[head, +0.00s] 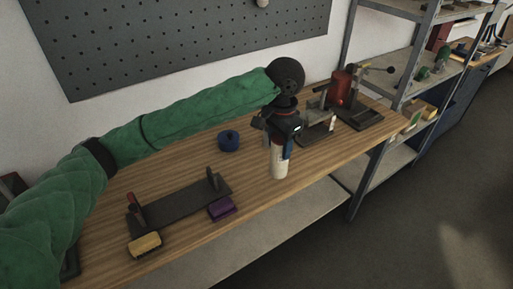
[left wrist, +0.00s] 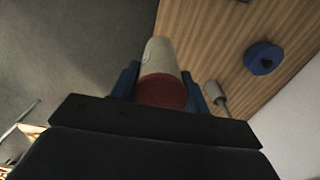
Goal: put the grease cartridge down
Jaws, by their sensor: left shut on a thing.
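The grease cartridge (head: 278,163) is a pale cylinder, held upright near the front edge of the wooden bench. In the left wrist view the cartridge (left wrist: 160,60) shows a cream body and a dark red end. My left gripper (head: 279,141) is shut on the cartridge, its blue fingers on either side; the gripper also shows in the left wrist view (left wrist: 162,92). The cartridge's lower end is over or at the bench top; I cannot tell whether it touches. My right gripper is in neither view.
The wooden bench (head: 190,160) carries a blue roll (head: 228,140), a dark fixture plate (head: 180,205), a yellow block (head: 145,245) and a purple block (head: 221,208). A red device (head: 341,88) on a dark base stands beyond the gripper. Bare wood lies between the roll and the front edge.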

